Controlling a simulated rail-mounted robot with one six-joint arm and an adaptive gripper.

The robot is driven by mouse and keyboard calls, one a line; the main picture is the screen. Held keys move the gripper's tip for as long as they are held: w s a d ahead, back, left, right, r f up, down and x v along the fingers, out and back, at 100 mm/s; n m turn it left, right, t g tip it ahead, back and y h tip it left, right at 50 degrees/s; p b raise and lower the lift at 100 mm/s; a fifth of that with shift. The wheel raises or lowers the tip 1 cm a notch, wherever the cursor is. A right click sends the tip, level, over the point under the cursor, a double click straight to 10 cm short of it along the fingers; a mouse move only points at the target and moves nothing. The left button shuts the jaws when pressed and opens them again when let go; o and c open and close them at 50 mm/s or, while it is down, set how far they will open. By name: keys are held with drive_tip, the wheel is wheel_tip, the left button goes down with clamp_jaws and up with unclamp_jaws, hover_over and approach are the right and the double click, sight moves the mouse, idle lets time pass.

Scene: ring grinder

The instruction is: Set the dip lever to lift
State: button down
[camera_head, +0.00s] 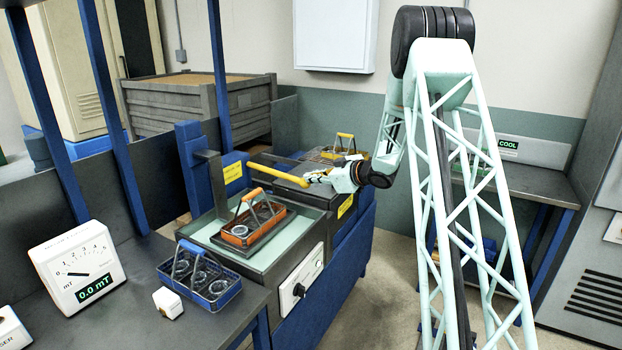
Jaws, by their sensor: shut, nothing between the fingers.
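A yellow lever bar (278,174), apparently the dip lever, runs from the blue post area out to the right, sloping slightly down. Its thicker yellow end lies by my gripper (315,177). My gripper is shut with nothing in it, at or just beside the lever's tip; I cannot tell whether they touch. An orange basket (239,241) with an upright handle and rings inside sits at the tank (204,229) with pale green liquid, below the lever. The lever's marked positions are not readable.
A blue basket (216,303) with rings, a small white block (168,302) and a meter (79,270) reading 0.0 mT stand on the front-left bench. A yellow-handled basket (337,150) is behind my gripper. A side table (537,186) with a COOL display (508,145) stands right.

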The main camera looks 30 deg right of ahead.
drive_tip(key=shift+f+b, duration=0.35)
drive_tip(key=shift+f, duration=2.75)
drive_tip(key=shift+a, duration=0.1)
drive_tip(key=shift+r, duration=0.15)
drive_tip(key=s+r+p, duration=0.1)
drive_tip(key=r, duration=0.1)
drive_tip(key=s+r+p, duration=0.1)
drive_tip(key=shift+s+r, duration=0.15)
drive_tip(key=shift+r, duration=0.2)
drive_tip(key=f+p+v, duration=0.1)
drive_tip(key=v, duration=0.8)
drive_tip(key=shift+s+d+f+p, duration=0.25)
drive_tip(key=shift+s+d+p, duration=0.1)
drive_tip(key=shift+s, duration=0.2)
drive_tip(key=shift+r, duration=0.15)
